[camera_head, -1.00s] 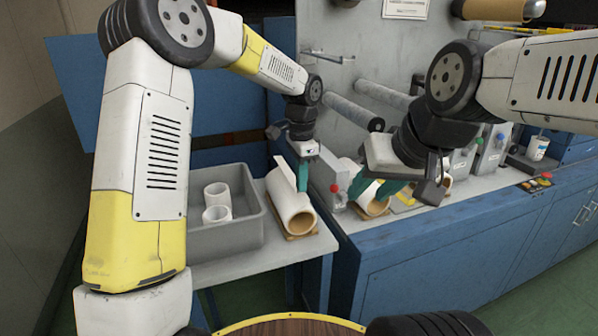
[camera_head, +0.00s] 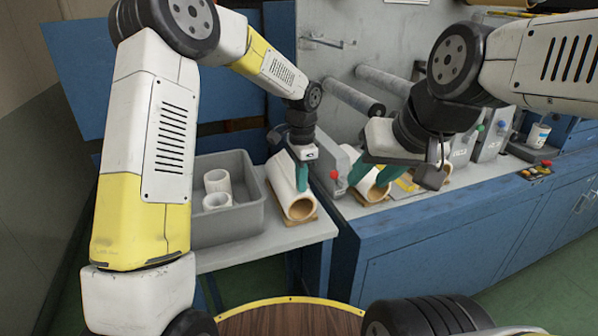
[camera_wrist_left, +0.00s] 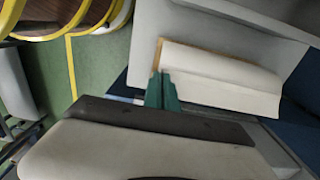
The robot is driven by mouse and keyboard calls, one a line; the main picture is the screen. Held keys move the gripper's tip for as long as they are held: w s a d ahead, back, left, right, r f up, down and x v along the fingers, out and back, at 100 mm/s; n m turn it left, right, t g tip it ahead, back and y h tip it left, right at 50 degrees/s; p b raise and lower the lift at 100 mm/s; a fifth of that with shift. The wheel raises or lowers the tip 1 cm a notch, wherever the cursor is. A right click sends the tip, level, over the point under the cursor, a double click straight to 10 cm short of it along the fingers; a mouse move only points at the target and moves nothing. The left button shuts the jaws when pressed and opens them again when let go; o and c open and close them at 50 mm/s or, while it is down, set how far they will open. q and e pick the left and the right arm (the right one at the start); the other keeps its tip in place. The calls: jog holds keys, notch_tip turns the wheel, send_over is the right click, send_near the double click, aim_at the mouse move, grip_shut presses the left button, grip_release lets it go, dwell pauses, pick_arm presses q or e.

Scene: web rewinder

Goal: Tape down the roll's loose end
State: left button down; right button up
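The white paper roll (camera_head: 292,190) lies on a tan cradle on the grey side table, its brown core facing me. It also shows in the left wrist view (camera_wrist_left: 220,80). A white flap, apparently the loose end, lies along its upper side; its edge is hard to make out. My left gripper (camera_head: 302,188) has its green fingers down against the roll's right side. In the left wrist view the fingers (camera_wrist_left: 161,92) are close together at the roll's end; I cannot see paper between them. My right gripper (camera_head: 375,178) is open over the machine bench, its fingers apart.
A second roll (camera_head: 375,186) lies on the blue machine bench (camera_head: 450,222) below my right gripper. Rollers (camera_head: 354,97) jut from the panel behind.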

pick_arm(q)
jog(key=shift+f, duration=0.25)
dwell(0.7)
jog(key=c, duration=1.6)
grip_release()
jog(key=shift+c, duration=0.2)
notch_tip(320, 180, up, 8)
